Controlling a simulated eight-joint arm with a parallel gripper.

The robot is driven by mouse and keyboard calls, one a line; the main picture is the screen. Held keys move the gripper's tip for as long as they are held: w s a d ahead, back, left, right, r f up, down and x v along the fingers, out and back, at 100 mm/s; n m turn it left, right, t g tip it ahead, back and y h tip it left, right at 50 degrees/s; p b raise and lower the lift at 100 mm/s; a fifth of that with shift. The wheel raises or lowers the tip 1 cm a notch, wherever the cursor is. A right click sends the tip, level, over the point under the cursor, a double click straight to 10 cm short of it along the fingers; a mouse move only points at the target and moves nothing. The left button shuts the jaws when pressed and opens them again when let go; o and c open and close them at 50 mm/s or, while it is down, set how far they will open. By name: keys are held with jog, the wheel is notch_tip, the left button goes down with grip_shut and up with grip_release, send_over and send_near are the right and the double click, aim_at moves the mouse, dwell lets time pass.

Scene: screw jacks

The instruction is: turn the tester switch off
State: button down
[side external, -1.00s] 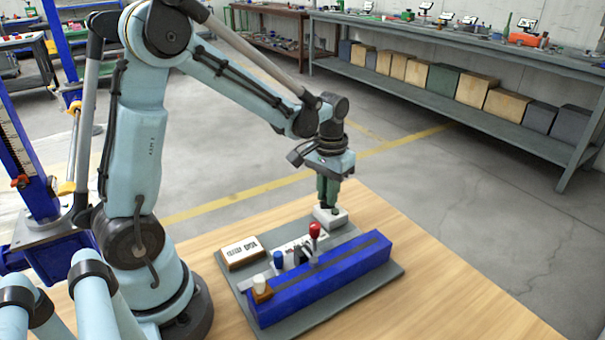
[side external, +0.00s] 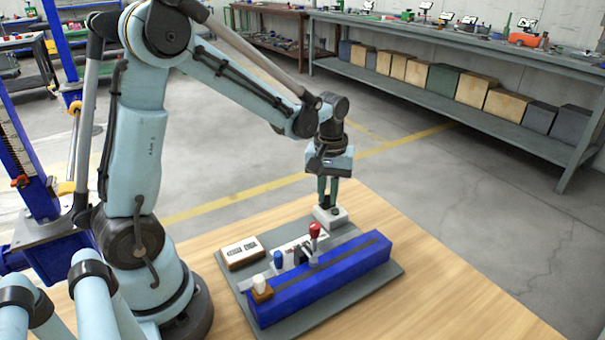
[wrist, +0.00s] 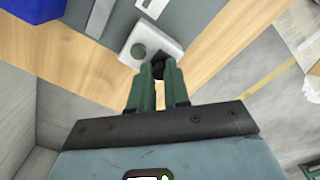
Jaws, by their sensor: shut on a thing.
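The tester switch is a small white box (side external: 340,219) with a dark knob, at the far end of the grey base plate. In the wrist view the white box (wrist: 165,32) shows a round grey-green disc on top and the black knob (wrist: 158,60) near its edge. My gripper (side external: 329,206) points down over the box, and its green fingers (wrist: 158,76) are shut on the black knob. The fingers hide part of the knob, so its exact angle is hard to read. A white display box (side external: 241,252) with dark, unreadable digits lies on the plate.
A long blue body (side external: 335,275) lies along the plate. A red knob (side external: 315,229), a blue knob (side external: 277,258) and a white knob (side external: 261,281) stand near it. The wooden table (side external: 440,290) is clear to the right.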

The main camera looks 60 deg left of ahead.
aim_at(327, 196)
jog(key=c, duration=1.1)
grip_release()
jog(key=shift+r, duration=0.15)
notch_tip(327, 196, up, 12)
jog(key=s+d+f+m+t, duration=0.3)
jog(key=s+d+m+t, duration=0.4)
jog(key=s+m, duration=0.2)
jog(key=shift+f, duration=0.3)
